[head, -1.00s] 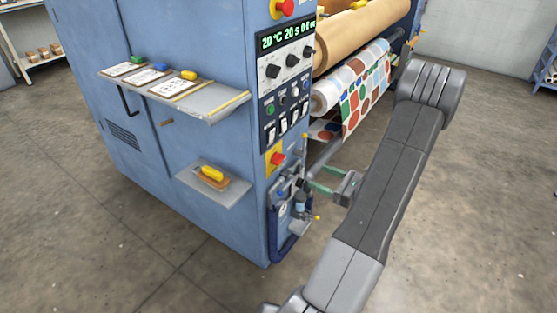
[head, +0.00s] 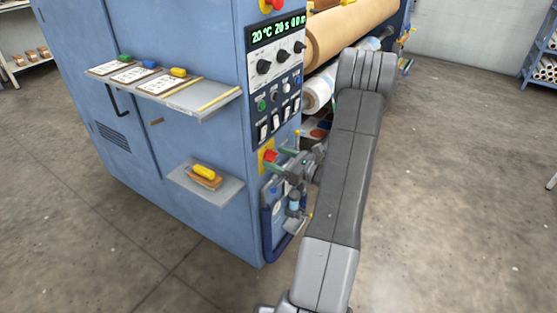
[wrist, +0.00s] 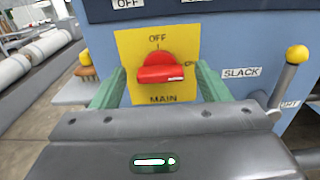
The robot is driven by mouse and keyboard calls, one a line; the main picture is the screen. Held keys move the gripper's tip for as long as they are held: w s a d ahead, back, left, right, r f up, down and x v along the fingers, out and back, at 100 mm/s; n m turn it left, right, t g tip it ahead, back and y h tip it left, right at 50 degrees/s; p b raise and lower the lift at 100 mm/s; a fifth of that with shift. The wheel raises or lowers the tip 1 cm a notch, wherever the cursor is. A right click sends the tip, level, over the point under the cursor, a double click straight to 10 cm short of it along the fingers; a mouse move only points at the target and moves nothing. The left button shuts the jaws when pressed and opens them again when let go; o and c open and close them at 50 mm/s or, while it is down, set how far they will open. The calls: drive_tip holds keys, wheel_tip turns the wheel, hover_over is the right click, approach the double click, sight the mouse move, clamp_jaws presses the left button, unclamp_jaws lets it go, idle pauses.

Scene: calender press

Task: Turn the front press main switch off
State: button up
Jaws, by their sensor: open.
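The main switch (wrist: 160,68) is a red knob on a yellow plate (wrist: 130,45) marked OFF at the top, ON at the right and MAIN below. Its grip bar lies roughly level, with a pale mark at its right end towards ON. In the head view the switch (head: 270,156) sits low on the blue cabinet's narrow side. My gripper (wrist: 160,85) is open. Its green fingers stand left and right of the knob, with a gap on each side; I cannot tell whether the tips reach the plate.
Above the switch are a control panel (head: 276,85) with dials and rocker switches and a red knob (head: 274,4). A yellow-tipped lever (wrist: 297,55) stands right of the switch, by the SLACK label (wrist: 241,73). Shelves (head: 200,105) stick out from the cabinet's left face.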

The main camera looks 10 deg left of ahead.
drive_tip(key=c, duration=1)
drive_tip(key=shift+f+n+b, duration=0.1)
drive_tip(key=shift+n+b, duration=0.2)
drive_tip(key=shift+b, duration=0.1)
drive_tip(key=n+b, duration=0.1)
drive_tip(key=b, duration=0.1)
drive_tip(key=n+b, duration=0.2)
drive_tip(key=shift+s+a+f+n, duration=0.1)
drive_tip(key=shift+f+n, duration=0.1)
drive_tip(key=shift+n, duration=0.1)
drive_tip(key=n+b, duration=0.6)
drive_tip(key=b, duration=0.1)
drive_tip(key=shift+s+f+b, duration=0.1)
drive_tip(key=shift+b, duration=0.2)
drive_tip(key=shift+n+b, duration=2.05)
drive_tip(key=shift+n, duration=1.75)
drive_tip(key=shift+o, duration=0.2)
